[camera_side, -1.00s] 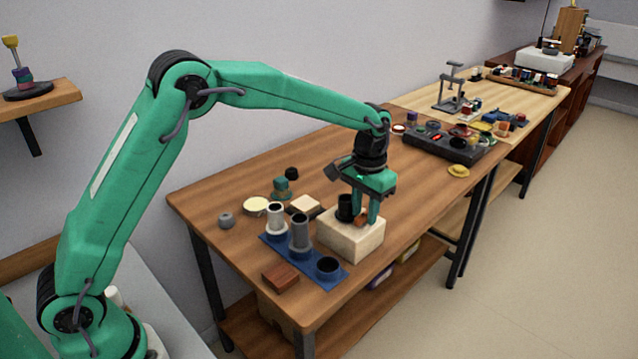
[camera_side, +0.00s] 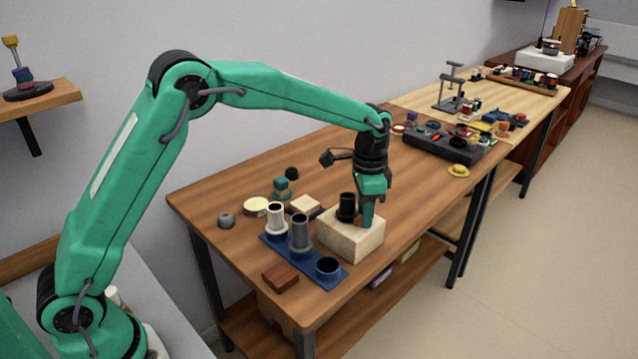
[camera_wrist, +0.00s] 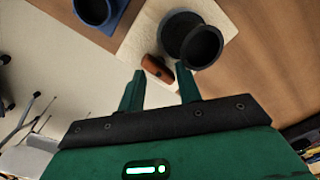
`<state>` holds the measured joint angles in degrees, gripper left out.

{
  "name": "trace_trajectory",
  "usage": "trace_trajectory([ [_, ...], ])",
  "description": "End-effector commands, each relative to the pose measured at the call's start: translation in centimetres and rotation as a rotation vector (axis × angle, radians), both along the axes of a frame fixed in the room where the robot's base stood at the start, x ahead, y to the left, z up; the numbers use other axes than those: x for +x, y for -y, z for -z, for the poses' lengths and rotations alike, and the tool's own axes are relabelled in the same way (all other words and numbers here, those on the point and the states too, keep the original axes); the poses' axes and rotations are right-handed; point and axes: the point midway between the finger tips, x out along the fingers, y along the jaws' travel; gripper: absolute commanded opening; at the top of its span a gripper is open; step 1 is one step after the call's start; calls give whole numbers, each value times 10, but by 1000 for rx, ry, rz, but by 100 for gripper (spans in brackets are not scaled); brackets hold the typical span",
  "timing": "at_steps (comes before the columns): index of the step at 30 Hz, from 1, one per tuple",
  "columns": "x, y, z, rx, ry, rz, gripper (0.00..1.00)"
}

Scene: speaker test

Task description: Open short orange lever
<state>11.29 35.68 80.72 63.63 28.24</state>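The short orange lever (camera_wrist: 157,69) lies on top of a pale block (camera_wrist: 140,42), beside a black cylindrical part (camera_wrist: 201,47). In the side view the block (camera_side: 350,238) stands near the table's front edge, with the black cylinder (camera_side: 346,205) upright on it. The lever is a small, mostly hidden orange patch (camera_side: 360,222) there. My gripper (camera_wrist: 159,70) is open, with its two green fingers apart and the lever between their tips. In the side view my gripper (camera_side: 367,222) points down over the block. I cannot tell whether a finger touches the lever.
A blue plate (camera_side: 282,252) with grey and blue cylinders stands left of the block. A brown block (camera_side: 281,277) and a cream disc (camera_side: 256,206) lie nearby. A dark panel (camera_side: 455,148) sits farther back. The table's right side is mostly clear.

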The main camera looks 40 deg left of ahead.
Motion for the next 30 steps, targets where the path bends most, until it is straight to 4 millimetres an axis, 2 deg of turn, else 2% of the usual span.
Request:
trace_trajectory([
  [4,0,1,-1,-1,1,98,34],
  [12,0,1,-42,-1,4,89,34],
  [23,0,1,-81,-1,2,87,34],
  [25,-5,-4,-78,0,0,87,34],
  [30,-4,-3,-56,0,-2,88,34],
])
